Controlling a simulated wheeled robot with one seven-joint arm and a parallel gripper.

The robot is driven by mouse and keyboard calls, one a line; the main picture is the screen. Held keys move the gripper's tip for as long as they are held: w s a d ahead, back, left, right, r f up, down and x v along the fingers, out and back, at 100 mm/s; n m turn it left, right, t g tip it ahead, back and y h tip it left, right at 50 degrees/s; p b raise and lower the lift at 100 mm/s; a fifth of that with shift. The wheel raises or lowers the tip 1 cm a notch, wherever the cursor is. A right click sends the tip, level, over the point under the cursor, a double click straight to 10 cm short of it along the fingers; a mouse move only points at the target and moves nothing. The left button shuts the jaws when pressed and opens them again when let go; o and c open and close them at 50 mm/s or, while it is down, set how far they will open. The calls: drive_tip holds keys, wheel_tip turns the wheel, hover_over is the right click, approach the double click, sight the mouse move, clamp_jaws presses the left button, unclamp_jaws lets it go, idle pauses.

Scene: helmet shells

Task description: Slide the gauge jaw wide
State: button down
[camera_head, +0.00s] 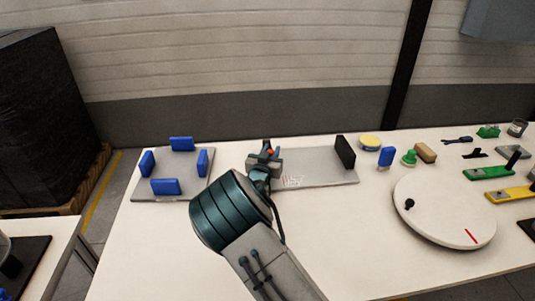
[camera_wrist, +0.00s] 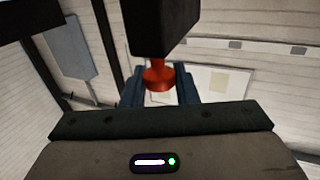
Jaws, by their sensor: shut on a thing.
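The gauge is a grey plate (camera_head: 318,168) with small red marks near its front left part. A black upright jaw (camera_head: 345,152) stands at its right end. My gripper (camera_head: 267,155) is at the plate's left end, shut on a red knob (camera_head: 270,152). In the wrist view the red knob (camera_wrist: 158,78) sits between my two bluish fingers (camera_wrist: 159,92), with a black block (camera_wrist: 163,25) joined to it. In the head view my gripper and wrist hide most of this black block.
A grey plate with several blue blocks (camera_head: 165,187) lies to the left. To the right are a yellow round piece (camera_head: 369,141), a blue block (camera_head: 386,157), a green knob (camera_head: 409,157) and a white turntable (camera_head: 440,215). The table front (camera_head: 350,250) is clear.

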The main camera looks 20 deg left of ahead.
drive_tip(key=shift+s+a, duration=0.1)
drive_tip(key=shift+a, duration=0.15)
drive_tip(key=c, duration=1.2)
unclamp_jaws()
drive_tip(key=shift+a, duration=0.15)
drive_tip(key=shift+s+d, duration=0.1)
drive_tip(key=shift+d, duration=0.1)
drive_tip(key=s+b, duration=0.1)
drive_tip(key=s, duration=1.2)
drive_tip(key=shift+s+a+b, duration=0.1)
drive_tip(key=shift+s+b, duration=0.2)
drive_tip(key=shift+s, duration=0.05)
